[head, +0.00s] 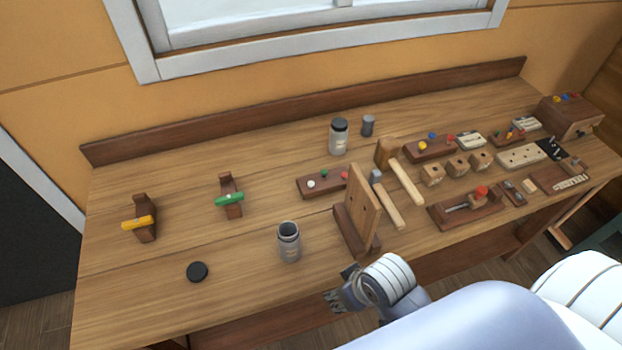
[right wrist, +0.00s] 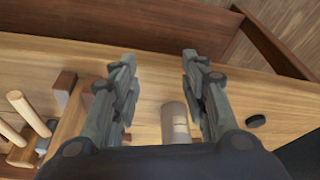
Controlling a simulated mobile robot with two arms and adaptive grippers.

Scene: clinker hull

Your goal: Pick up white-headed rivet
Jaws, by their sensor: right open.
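The white-headed rivet (head: 311,184) sits in a dark wooden block (head: 325,188) in the middle of the bench, beside a green-headed and a red-headed one. Only its head shows. My right gripper (head: 340,288) is at the bench's front edge, nearer to me than the block and apart from it. In the right wrist view its two fingers (right wrist: 159,60) are spread with nothing between the tips. I cannot make out the rivet in that view. My left gripper is not in view.
An upright wooden board (head: 363,205) on a dark base and an open grey jar (head: 289,242) stand between my right gripper and the block. A black lid (head: 197,271) lies left of the jar. Mallets (head: 406,183) lie right. The bench's front left is mostly clear.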

